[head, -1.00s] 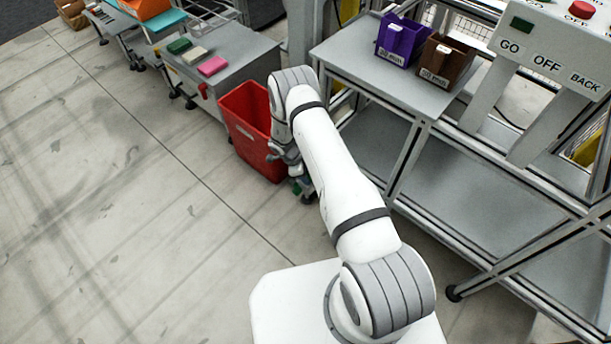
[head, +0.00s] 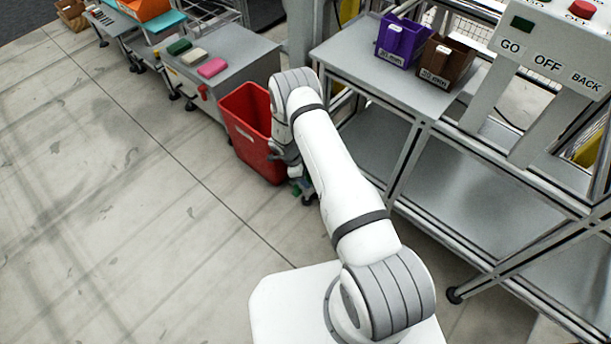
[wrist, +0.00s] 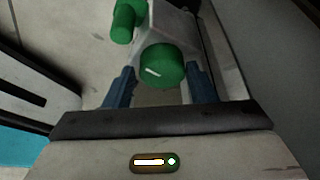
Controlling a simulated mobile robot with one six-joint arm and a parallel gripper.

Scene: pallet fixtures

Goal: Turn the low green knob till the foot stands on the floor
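In the wrist view a round green knob (wrist: 162,66) with a short white mark on its face sits between the two blue fingers of my gripper (wrist: 160,82). The fingers stand apart on either side of it, with a narrow gap showing on each side. A second green part (wrist: 125,22), shaped like a short cylinder, is up and to the left, beside a grey bracket. In the head view my gripper is low by the red bin, mostly hidden by my arm, with a little green (head: 296,190) showing. I cannot make out the foot or whether it touches the floor.
A red bin (head: 243,135) stands close left of my gripper. A grey table (head: 335,47) with purple (head: 401,42) and brown (head: 446,62) bins is to the right, above a lower shelf. The floor (head: 120,220) at left is clear.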

